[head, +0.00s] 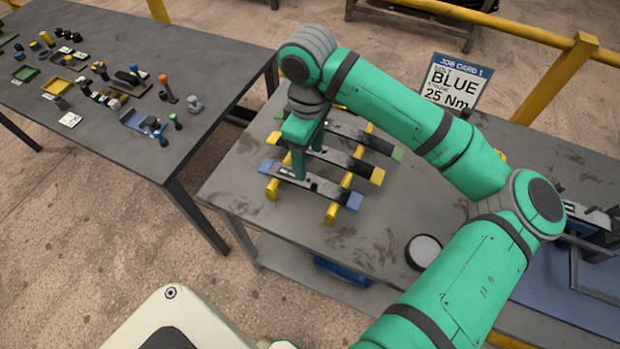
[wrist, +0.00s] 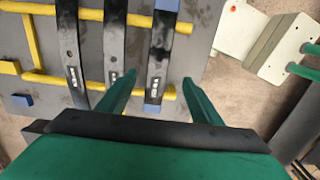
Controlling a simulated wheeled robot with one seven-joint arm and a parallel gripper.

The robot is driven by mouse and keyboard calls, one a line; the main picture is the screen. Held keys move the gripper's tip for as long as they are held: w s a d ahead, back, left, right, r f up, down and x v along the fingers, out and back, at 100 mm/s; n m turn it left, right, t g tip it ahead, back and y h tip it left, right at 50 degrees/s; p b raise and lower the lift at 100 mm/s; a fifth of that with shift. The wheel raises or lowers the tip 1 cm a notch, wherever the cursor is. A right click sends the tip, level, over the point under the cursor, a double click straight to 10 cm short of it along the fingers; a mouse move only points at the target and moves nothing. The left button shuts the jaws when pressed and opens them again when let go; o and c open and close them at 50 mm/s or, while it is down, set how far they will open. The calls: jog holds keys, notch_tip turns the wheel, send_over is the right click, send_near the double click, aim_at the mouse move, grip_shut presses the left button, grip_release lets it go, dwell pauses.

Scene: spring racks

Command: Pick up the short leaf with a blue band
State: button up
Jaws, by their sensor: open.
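The short leaf with blue bands (head: 325,188) is a dark bar with blue ends. It lies nearest me on a yellow rack (head: 332,212), in front of a yellow-banded leaf (head: 357,165) and a green-banded leaf (head: 376,141). In the wrist view the blue-banded leaf (wrist: 160,48) is the rightmost of three, with blue at both ends. My gripper (head: 309,166) is open over the rack. In the wrist view my gripper (wrist: 158,78) has one finger on each side of the blue-banded leaf; contact cannot be told.
The middle leaf (wrist: 115,45) is close to the left finger. A job card (head: 456,82) reading BLUE, 25 Nm stands behind the rack. A round white-topped item (head: 424,251) sits at the bench's front. Another table (head: 190,55) at left holds small parts.

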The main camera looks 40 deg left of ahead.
jog(key=f, duration=0.9)
jog(key=shift+w+a+f, duration=0.15)
jog(key=shift+w+f, duration=0.05)
jog(key=shift+s+a+f, duration=0.1)
jog(key=shift+s, duration=0.05)
jog(key=c, duration=1.2)
